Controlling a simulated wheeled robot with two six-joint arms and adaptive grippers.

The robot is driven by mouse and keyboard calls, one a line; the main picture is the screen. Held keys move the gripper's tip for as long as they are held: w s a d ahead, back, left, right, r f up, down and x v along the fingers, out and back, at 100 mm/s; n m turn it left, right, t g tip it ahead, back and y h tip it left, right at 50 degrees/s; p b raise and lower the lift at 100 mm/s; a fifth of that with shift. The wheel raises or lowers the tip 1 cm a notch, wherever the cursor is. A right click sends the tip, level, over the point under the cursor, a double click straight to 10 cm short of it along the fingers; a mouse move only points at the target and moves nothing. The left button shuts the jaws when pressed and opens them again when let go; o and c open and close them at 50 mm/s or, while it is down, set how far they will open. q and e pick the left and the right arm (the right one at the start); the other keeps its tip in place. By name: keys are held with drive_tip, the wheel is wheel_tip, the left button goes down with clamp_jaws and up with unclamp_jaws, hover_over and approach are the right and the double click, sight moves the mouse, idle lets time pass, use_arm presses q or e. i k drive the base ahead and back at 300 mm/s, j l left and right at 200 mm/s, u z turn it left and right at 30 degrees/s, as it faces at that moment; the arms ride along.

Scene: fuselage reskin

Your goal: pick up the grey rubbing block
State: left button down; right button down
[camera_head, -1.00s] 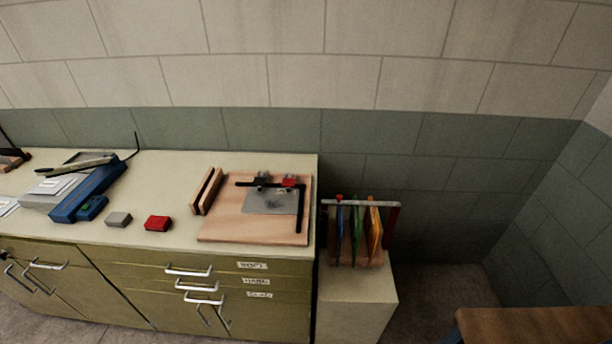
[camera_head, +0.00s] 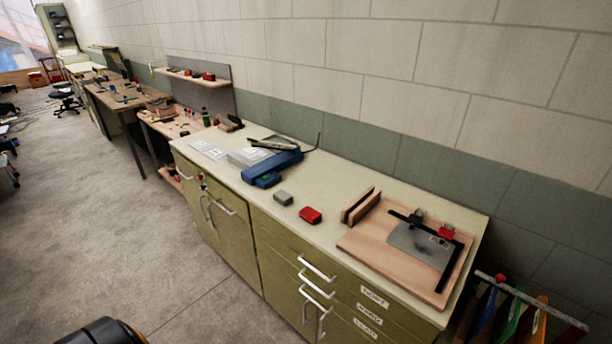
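The grey rubbing block (camera_head: 283,198) is a small grey block lying on the cream top of the green cabinet (camera_head: 340,210), near its front edge. A red block (camera_head: 311,215) lies just to its right, with a small gap between them. Neither of my grippers shows in the head view. Nothing touches or covers the grey block.
A blue tool (camera_head: 274,167) lies behind the grey block. A wooden board (camera_head: 375,255) with a metal plate and black square is to the right. A rack of coloured tools (camera_head: 520,310) stands at the lower right. Open floor (camera_head: 130,220) lies left of the cabinet.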

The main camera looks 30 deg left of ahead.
sight(283, 198)
drive_tip(key=k+u, duration=0.1)
drive_tip(key=u, duration=1.1)
